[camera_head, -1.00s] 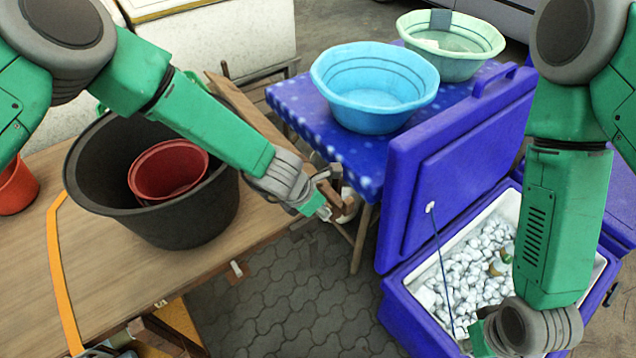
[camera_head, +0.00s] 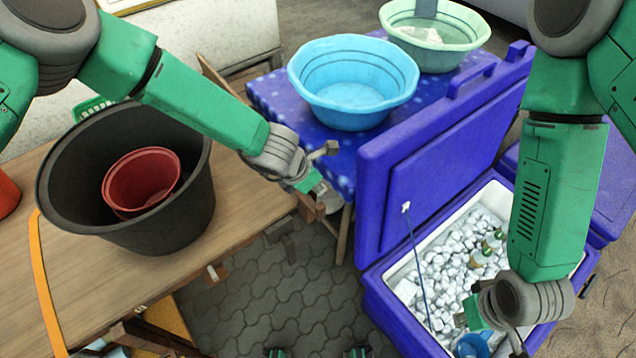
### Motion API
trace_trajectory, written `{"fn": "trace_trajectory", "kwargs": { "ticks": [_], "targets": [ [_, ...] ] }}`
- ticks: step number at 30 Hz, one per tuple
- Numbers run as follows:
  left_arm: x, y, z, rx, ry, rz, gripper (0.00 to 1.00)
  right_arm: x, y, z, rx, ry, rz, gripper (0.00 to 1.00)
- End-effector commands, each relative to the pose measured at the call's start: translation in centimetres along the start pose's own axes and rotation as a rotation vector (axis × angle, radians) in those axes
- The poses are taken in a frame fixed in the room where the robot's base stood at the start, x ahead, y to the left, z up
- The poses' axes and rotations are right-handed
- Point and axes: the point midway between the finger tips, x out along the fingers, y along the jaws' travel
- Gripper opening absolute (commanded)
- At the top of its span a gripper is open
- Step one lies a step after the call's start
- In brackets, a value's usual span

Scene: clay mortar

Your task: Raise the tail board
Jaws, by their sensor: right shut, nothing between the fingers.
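The wooden cart bed (camera_head: 255,205) lies at the left. A narrow wooden board (camera_head: 218,78), which looks like the tail board, shows edge-on at its right end. My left forearm crosses in front of it and hides most of it. My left gripper (camera_head: 318,170) is at the near end of this board, with its fingers apart. I see nothing held, and contact with the board is unclear. My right gripper (camera_head: 488,335) is shut and empty, low over the front of the blue cooler (camera_head: 390,310).
A black tub (camera_head: 190,215) holding a red bucket (camera_head: 145,178) stands on the cart. A blue basin (camera_head: 355,85) and a green basin (camera_head: 435,35) stand on a blue-covered table (camera_head: 275,95). The cooler lid (camera_head: 430,150) stands open. Paving is clear between cart and cooler.

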Motion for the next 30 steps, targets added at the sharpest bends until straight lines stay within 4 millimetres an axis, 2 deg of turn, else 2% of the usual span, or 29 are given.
{"fn": "trace_trajectory", "kwargs": {
  "ticks": [23, 26, 30],
  "targets": [
    [-0.1, -0.4, 0.0, 0.002, 0.002, -0.005, 0.0, -0.1, 0.0, 0.0, 0.0, 0.0, 0.0, 0.0],
    [-0.6, -0.4, 0.0, 0.002, 0.002, -0.005, 0.0, -0.2, 0.0, 0.3, 0.0, 0.002, 0.0, 0.0],
    [-2.6, -0.3, 0.0, 0.002, 0.001, -0.003, 0.0, -0.2, 0.0, 0.3, 0.0, 0.003, 0.0, 0.0]
  ]
}}
